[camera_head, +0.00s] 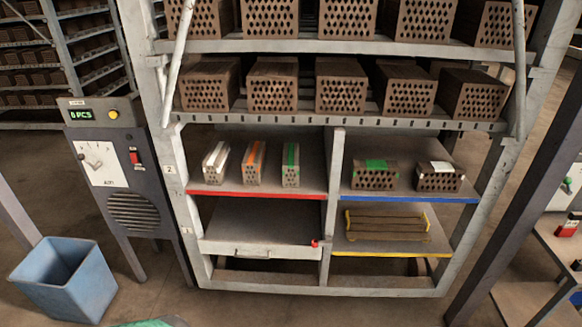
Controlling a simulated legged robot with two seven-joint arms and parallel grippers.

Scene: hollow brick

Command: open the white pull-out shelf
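The white pull-out shelf (262,249) sits in the lower left bay of the rack, under the red-edged shelf. Its white front shows a small handle (253,254) in the middle and a small red part (315,243) at its right end. Its dark top surface is bare. The front looks about level with the rack's frame, so it appears pushed in. Neither my left nor my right gripper shows in the head view.
Bricks with coloured bands (252,164) stand on the red-edged shelf. The blue-edged shelf (410,197) and yellow-edged shelf (392,252) are at right. A control box (101,165) and blue bin (65,279) stand left. Floor before the rack is mostly clear.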

